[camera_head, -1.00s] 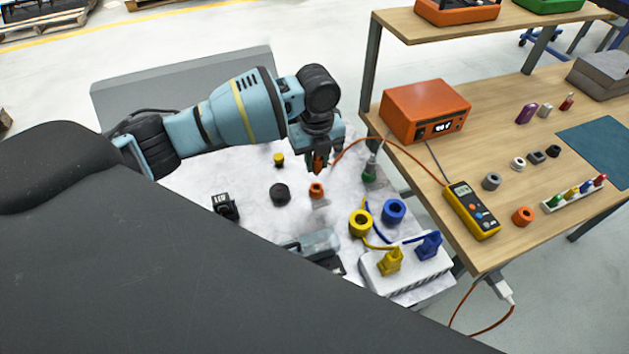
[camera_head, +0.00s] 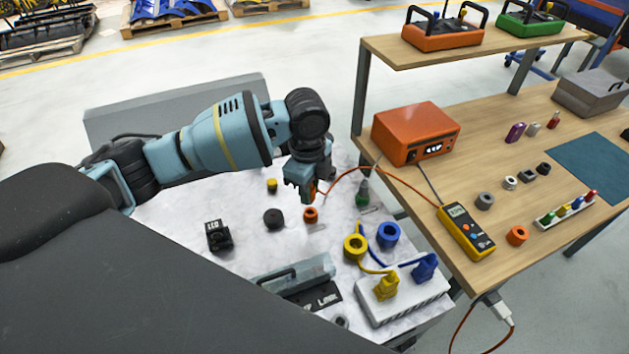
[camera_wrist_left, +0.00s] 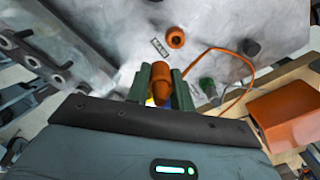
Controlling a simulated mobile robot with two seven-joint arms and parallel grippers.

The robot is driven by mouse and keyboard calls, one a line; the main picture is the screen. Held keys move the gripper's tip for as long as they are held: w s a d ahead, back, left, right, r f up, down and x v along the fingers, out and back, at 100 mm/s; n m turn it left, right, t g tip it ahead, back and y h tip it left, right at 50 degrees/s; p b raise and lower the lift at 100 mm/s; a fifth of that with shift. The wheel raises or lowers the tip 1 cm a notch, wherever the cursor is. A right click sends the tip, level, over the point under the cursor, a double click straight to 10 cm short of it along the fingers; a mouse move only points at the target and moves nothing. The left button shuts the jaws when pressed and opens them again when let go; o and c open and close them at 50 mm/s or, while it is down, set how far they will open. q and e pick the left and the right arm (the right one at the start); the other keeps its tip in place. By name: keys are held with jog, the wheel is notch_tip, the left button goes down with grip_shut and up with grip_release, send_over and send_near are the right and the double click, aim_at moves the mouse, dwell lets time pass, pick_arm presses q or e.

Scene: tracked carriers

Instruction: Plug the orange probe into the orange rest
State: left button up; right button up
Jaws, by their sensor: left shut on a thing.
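My left gripper (camera_head: 306,196) is shut on the orange probe (camera_head: 313,190) and holds it above the pale worktop. The probe also shows between the fingers in the left wrist view (camera_wrist_left: 161,82). The orange rest (camera_head: 310,215) is a small ring-shaped socket on the worktop, just below the probe in the head view. In the left wrist view the rest (camera_wrist_left: 175,37) lies beyond the probe, with a visible gap in the picture. An orange cable (camera_head: 385,170) runs from the gripper towards the wooden bench. My right gripper is not in view.
A green probe (camera_head: 362,196) stands right of the gripper. Yellow (camera_head: 355,248) and blue (camera_head: 388,235) rings, a white power strip (camera_head: 405,297), a black round piece (camera_head: 273,219) and a grey handled device (camera_head: 295,278) share the worktop. An orange box (camera_head: 417,133) sits on the bench.

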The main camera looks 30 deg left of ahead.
pick_arm(q)
jog(key=s+r+n, duration=0.2)
jog(key=s+n, duration=0.3)
jog(key=n, duration=0.4)
jog(key=s+d+r+n, duration=0.1)
jog(key=s+r+n, duration=0.2)
jog(key=n, duration=0.6)
jog(key=shift+s+d+n, duration=0.3)
jog(key=shift+s, duration=0.6)
